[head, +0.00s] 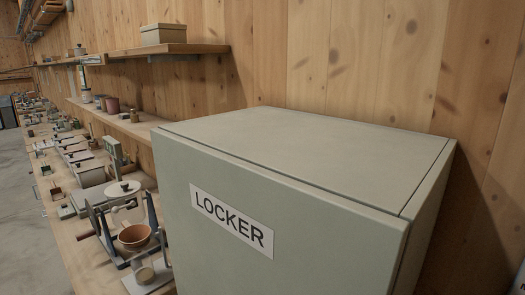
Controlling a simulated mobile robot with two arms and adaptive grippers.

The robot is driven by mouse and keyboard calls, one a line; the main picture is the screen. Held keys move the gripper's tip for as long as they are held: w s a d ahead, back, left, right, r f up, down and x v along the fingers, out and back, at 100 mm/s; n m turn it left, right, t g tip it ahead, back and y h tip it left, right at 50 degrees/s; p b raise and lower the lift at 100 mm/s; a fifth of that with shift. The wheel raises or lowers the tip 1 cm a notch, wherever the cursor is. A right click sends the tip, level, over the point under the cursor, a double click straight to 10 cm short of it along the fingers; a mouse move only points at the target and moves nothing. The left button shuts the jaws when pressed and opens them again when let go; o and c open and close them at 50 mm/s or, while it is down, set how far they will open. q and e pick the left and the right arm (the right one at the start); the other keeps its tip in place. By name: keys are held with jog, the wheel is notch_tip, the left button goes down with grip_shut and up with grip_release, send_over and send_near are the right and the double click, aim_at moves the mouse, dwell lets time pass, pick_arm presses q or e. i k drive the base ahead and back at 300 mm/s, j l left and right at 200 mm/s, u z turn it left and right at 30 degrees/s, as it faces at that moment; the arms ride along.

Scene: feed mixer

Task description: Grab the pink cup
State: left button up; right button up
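A small dull-pink cup-like vessel (113,105) stands on the lower wall shelf (143,126) at the left in the head view. It is far off and small, so I cannot be sure that it is the pink cup. Neither of my grippers shows in this view.
A grey-green locker (290,220) fills the front right. A long wooden bench (85,262) at the left holds a brown bowl (134,236) in a frame and many devices. An upper shelf (165,49) carries a box (163,35). Grey floor (30,240) lies open at far left.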

aim_at(113, 104)
jog(key=k+j+z, duration=0.1)
jog(key=j+z, duration=0.15)
jog(key=j, duration=1.2)
jog(key=j+z, duration=0.25)
jog(key=j, duration=0.35)
jog(key=j+z, duration=0.25)
jog(key=j, duration=0.3)
jog(key=j+z, duration=0.2)
jog(key=j, duration=0.4)
jog(key=j+z, duration=0.25)
jog(key=j, duration=0.35)
jog(key=k+j+z, duration=0.25)
jog(key=j, duration=0.3)
jog(key=i, duration=0.05)
